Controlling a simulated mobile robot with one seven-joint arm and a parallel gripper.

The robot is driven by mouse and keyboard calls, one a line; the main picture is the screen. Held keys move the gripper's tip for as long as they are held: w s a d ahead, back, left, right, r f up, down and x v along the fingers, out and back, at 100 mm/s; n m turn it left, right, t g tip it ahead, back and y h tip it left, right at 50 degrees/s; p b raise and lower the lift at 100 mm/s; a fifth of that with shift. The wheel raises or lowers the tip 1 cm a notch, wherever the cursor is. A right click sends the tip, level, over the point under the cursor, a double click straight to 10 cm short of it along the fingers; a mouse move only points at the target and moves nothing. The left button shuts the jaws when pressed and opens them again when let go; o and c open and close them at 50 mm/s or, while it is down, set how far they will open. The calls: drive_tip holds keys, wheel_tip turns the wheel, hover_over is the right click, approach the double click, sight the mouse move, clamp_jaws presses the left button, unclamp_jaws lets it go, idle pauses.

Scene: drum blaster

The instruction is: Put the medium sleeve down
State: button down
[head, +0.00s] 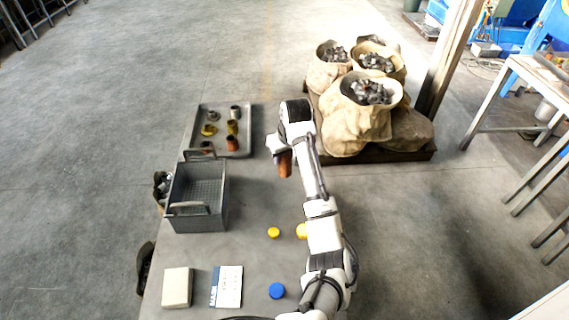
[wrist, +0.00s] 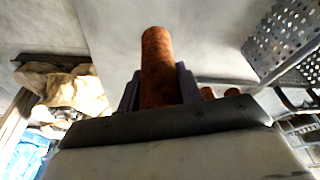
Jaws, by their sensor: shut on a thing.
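My gripper (head: 283,153) is shut on a rust-brown cylindrical sleeve (head: 285,166), which I take as the medium sleeve. In the head view the sleeve hangs roughly upright below the gripper, over the right part of the grey table (head: 255,262). It appears to be above the surface, but the gap is hard to judge. In the wrist view the sleeve (wrist: 158,65) stands out between two dark fingers, one on each side. The arm hides part of the table's right side.
A grey tray (head: 244,108) with several metal and coloured parts lies at the far left. A perforated basket (head: 212,211) stands nearer. Yellow (head: 273,232) and blue (head: 277,290) round pieces, a pale box (head: 177,287) and a printed card (head: 227,287) lie in front. Sacks (head: 358,125) stand beyond. The table middle is clear.

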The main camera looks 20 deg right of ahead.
drive_tip(key=shift+f+p, duration=0.35)
drive_tip(key=shift+f, duration=1.65)
drive_tip(key=shift+f, duration=0.1)
drive_tip(key=c, duration=0.9)
unclamp_jaws()
drive_tip(key=shift+c, duration=0.2)
drive_tip(key=v, duration=1.2)
drive_tip(key=shift+b, duration=0.45)
